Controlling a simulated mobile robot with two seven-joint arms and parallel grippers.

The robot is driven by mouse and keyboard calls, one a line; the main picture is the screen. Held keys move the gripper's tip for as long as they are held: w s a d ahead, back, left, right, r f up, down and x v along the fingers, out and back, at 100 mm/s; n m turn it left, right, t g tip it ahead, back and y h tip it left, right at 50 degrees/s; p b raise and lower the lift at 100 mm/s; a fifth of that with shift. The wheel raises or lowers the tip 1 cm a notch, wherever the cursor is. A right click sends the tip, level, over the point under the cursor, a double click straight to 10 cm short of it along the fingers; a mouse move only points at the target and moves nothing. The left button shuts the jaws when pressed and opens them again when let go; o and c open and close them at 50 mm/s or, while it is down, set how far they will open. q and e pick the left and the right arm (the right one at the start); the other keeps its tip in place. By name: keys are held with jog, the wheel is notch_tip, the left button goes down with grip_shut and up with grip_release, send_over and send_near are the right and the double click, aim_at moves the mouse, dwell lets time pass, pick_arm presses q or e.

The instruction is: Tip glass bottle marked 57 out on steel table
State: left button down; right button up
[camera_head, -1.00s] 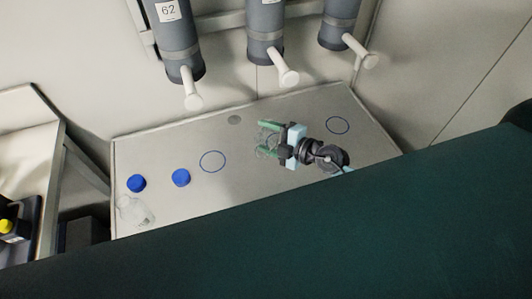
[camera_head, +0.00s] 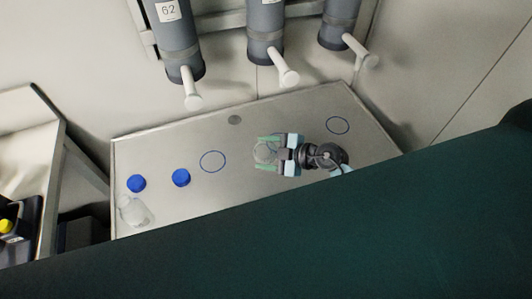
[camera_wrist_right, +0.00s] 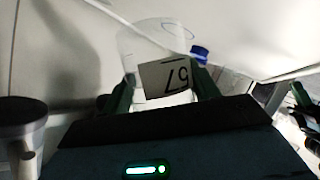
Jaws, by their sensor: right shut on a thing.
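My right gripper (camera_head: 268,152) is shut on a clear glass bottle (camera_head: 263,153) above the middle of the steel table (camera_head: 230,195). In the right wrist view the bottle (camera_wrist_right: 155,45) stands between the green fingers (camera_wrist_right: 165,92). My left gripper is not in view.
A second clear bottle (camera_head: 135,211) is at the table's left end, near two blue caps (camera_head: 136,183) (camera_head: 181,177). Blue rings (camera_head: 213,161) (camera_head: 338,125) mark the tabletop. Grey cylinders with pale spouts, one marked 62 (camera_head: 175,45), hang over the back edge.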

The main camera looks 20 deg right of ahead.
jog(key=shift+s+a+f+m+g+y, duration=0.15)
jog(key=shift+s+a+f+m+g, duration=0.15)
jog(key=shift+s+m+g, duration=0.2)
jog(key=shift+s+a+f+m+g+y, duration=0.15)
jog(key=shift+s+a+f+m+g, duration=0.1)
jog(key=shift+s+m+g, duration=0.3)
jog(key=shift+m, duration=0.25)
jog(key=shift+s+a+f+m+g+y, duration=0.2)
jog(key=shift+s+a+m+g, duration=0.1)
jog(key=shift+s+m, duration=0.1)
jog(key=shift+s+a+f+m+g+y, duration=0.2)
jog(key=shift+s+m+g, duration=0.05)
jog(key=shift+s+m, duration=0.15)
dwell(0.5)
